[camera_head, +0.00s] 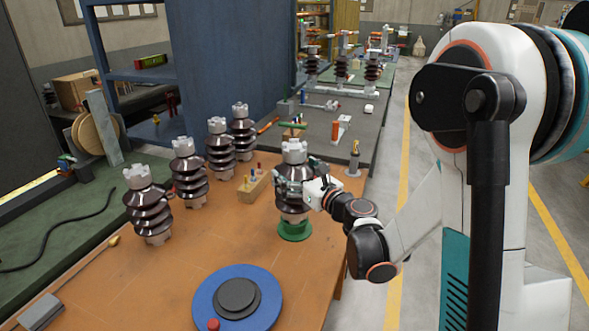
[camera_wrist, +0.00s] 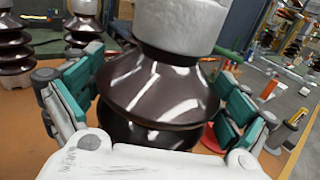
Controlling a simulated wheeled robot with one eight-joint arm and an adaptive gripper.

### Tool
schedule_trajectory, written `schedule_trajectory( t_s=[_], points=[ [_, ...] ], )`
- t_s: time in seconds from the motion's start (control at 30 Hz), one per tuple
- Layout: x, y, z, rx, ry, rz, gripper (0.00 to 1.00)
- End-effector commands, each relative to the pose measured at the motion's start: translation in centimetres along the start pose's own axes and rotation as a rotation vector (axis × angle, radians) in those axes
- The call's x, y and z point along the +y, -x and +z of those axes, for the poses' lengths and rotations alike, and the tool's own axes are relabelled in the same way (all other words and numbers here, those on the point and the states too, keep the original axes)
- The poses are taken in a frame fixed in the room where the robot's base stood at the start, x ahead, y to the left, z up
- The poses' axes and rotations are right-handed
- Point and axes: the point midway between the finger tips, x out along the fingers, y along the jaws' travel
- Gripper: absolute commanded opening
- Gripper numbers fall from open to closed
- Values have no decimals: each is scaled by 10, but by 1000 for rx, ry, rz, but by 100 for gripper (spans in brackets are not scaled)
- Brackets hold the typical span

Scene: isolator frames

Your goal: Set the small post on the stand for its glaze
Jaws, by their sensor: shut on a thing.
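My gripper (camera_head: 300,186) is shut around a brown glazed post (camera_head: 290,205) with a pale grey cap. The post is upright. It also fills the middle of the wrist view (camera_wrist: 155,95), with teal finger pads on both sides. A round green stand (camera_head: 294,231) is on the orange-brown table directly below the post. The post's foot is at the stand's top; I cannot tell whether it rests there or hangs just above. In the wrist view a red piece (camera_wrist: 210,138) shows partly behind the post; what it is I cannot tell.
Several similar brown posts (camera_head: 187,178) stand in a row to the left. A wooden block with small tools (camera_head: 252,187) is between them and my gripper. A blue disc (camera_head: 262,318) with a dark centre lies at the front. Table between row and disc is mostly clear.

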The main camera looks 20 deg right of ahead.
Motion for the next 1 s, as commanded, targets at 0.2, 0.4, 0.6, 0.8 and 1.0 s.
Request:
schedule_trajectory(
  t_s=[0.2,0.4,0.6,0.8,1.0],
  points=[
    [0,0,2,-2,-3,0,28],
    [0,0,-1,0,0,0,100],
    [0,0,-1,0,0,0,100],
    [0,0,2,0,0,0,100],
    [-1,28,2,0,0,-2,100]
  ],
)
